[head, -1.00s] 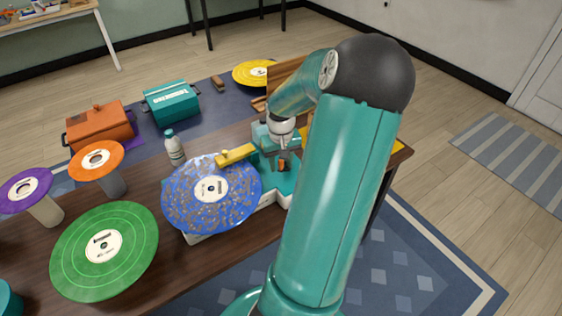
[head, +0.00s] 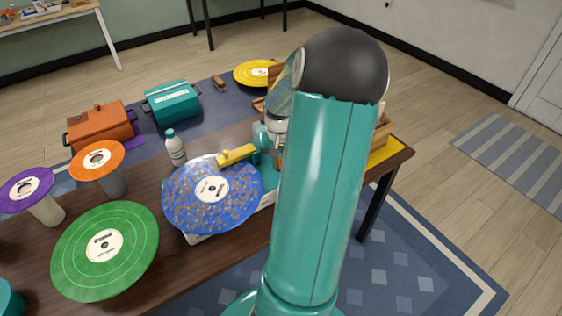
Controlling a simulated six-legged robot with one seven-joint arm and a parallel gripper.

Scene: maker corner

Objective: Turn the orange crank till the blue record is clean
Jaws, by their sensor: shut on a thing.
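The blue record (head: 232,209) lies flat on the cleaning machine (head: 199,238) with its white label in the middle. Brown-grey specks of dirt are scattered over its face. A yellow arm (head: 236,154) of the machine reaches over the record's far edge. My gripper (head: 278,152) is at the machine's right side, mostly hidden behind my own arm, and is shut on the orange crank (head: 279,163). Only a sliver of the crank shows, so its angle cannot be told.
A white bottle (head: 176,151) stands behind the record. A green record (head: 84,262) lies at front left, with orange (head: 82,164) and purple (head: 15,190) records on stands. Teal (head: 172,104) and orange (head: 95,128) boxes stand at the back. A wooden crate (head: 382,135) is right of my arm.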

